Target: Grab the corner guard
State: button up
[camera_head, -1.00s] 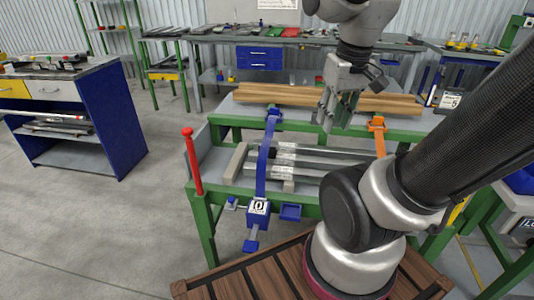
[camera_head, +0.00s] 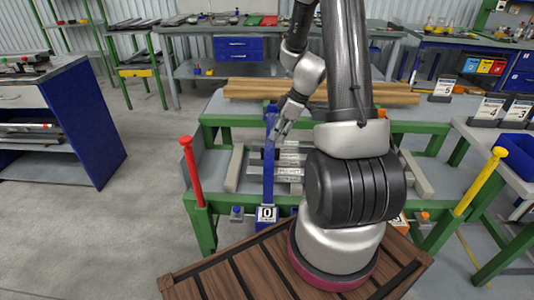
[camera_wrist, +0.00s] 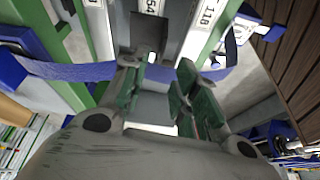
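My gripper (camera_head: 277,138) is low over the runout table beside the blue strap (camera_head: 269,165). In the wrist view my gripper (camera_wrist: 158,68) is open, with green-padded fingers apart. A small dark grey angled piece (camera_wrist: 149,32), possibly the corner guard, shows just beyond the fingertips, close to the labelled steel bars (camera_wrist: 203,25). I cannot tell whether the fingers touch it. The blue strap (camera_wrist: 65,71) crosses the wrist view behind the fingers. No corner guard can be made out in the head view, where my arm hides part of the bars.
Wooden planks (camera_head: 245,89) lie along the table's back. A red post (camera_head: 192,170) and a yellow post (camera_head: 480,183) stand at its front sides. A slatted wooden pallet (camera_head: 215,283) is in front. A blue cabinet (camera_head: 88,135) stands left, with clear floor between.

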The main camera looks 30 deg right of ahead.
aim_at(270, 149)
jog(key=shift+n, duration=0.4)
jog(key=shift+a+f, duration=0.1)
jog(key=shift+f, duration=0.25)
jog(key=x, duration=0.7)
grip_shut()
